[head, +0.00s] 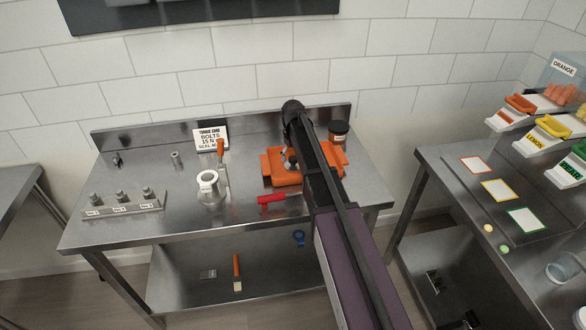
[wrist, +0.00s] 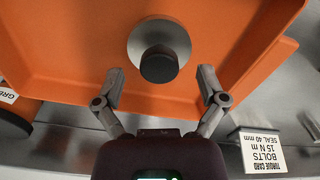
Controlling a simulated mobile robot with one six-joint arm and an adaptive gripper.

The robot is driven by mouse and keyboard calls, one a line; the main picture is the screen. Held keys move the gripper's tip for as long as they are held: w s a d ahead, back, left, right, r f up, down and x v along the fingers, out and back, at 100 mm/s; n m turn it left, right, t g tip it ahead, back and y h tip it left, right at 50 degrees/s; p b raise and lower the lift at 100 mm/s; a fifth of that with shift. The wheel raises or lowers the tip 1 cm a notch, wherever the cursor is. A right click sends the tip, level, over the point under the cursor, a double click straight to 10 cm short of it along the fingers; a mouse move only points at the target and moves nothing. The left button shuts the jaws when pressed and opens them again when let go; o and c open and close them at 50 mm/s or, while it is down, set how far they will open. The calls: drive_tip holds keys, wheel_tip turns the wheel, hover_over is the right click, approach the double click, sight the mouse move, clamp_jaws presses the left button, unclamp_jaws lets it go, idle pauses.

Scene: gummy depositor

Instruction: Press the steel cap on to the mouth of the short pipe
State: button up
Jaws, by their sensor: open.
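The steel cap (wrist: 137,45), a round disc with a dark knob (wrist: 160,66), sits on an orange tray (wrist: 60,60) in the wrist view. My gripper (wrist: 161,76) is open above the tray, its fingertips apart on either side of the knob's near edge, holding nothing. In the head view my gripper (head: 290,158) is over the orange tray (head: 272,179), and my arm hides part of the tray and most of the cap. A short steel pipe (head: 211,192) with a pale ring at its mouth stands upright, left of the tray.
A red-handled tool (head: 272,199) lies before the tray. A dark jar (head: 338,132) stands behind it. An orange-handled tool (head: 221,152) and a torque card (head: 211,138) are near the pipe. A bolt rack (head: 122,206) is at left. The bench between rack and pipe is clear.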

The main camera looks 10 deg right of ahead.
drive_tip(key=shift+f+b, duration=0.7)
drive_tip(key=shift+f, duration=0.25)
clamp_jaws()
